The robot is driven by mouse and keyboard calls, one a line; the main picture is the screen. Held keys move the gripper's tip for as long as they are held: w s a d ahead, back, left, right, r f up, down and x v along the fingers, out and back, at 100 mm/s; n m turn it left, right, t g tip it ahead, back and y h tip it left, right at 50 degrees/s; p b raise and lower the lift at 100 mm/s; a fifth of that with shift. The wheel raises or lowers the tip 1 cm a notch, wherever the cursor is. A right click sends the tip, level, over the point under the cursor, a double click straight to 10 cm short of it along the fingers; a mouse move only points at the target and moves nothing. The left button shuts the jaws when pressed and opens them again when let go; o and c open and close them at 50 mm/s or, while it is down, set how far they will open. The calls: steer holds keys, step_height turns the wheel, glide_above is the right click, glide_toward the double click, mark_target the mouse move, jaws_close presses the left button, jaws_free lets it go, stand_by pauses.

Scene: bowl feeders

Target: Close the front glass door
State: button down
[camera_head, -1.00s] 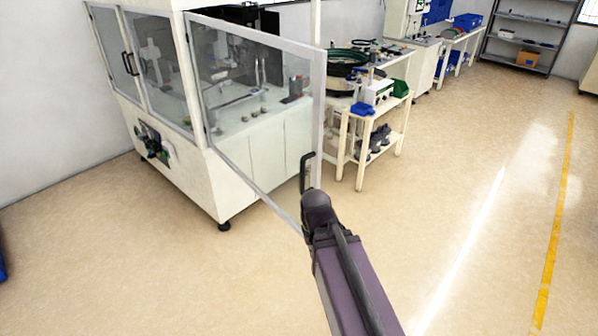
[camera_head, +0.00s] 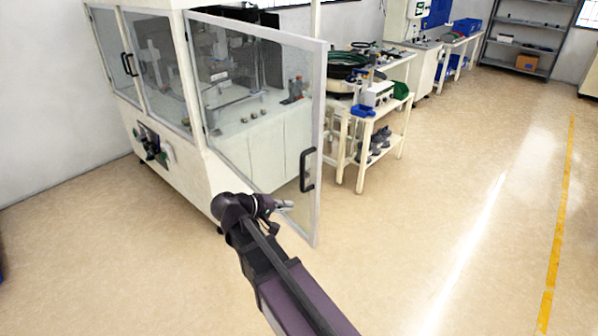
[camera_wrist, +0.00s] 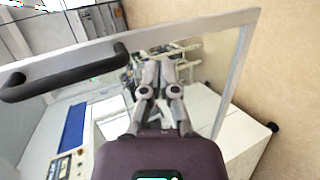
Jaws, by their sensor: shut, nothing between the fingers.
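The front glass door (camera_head: 321,140), a clear pane in a pale grey frame, stands swung out from the white machine cabinet (camera_head: 192,85). Its black handle (camera_head: 307,170) is near the free edge. My gripper (camera_head: 285,204) is shut and empty, low in front of the door's near face, left of and below the handle in the head view. In the wrist view the handle (camera_wrist: 65,72) lies to the left of my gripper (camera_wrist: 161,66), clear of the fingers, with the door frame (camera_wrist: 190,27) crossing beyond. I cannot tell whether the fingertips touch the glass.
A cream cart (camera_head: 368,125) with a bowl feeder (camera_head: 350,72) stands behind the door's free edge. The cabinet's other glass doors (camera_head: 112,55) are shut. Open floor (camera_head: 440,220) lies to the right and in front.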

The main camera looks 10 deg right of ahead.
mark_target(296, 168)
steer(key=w+a+r+n+t+h, duration=0.1)
steer(key=w+a+r+t+h, duration=0.1)
steer(key=a+r, duration=0.4)
steer(key=shift+w+a+r+t+h+b, duration=0.2)
steer(key=shift+a+t+h+b, duration=0.25)
steer(key=shift+a+t+h, duration=0.45)
steer(key=shift+w, duration=0.1)
steer(key=x, duration=1.3)
steer(key=shift+w+d+f, duration=0.1)
steer(key=shift+d+f, duration=0.05)
steer(key=shift+d, duration=0.2)
steer(key=shift+w, duration=0.1)
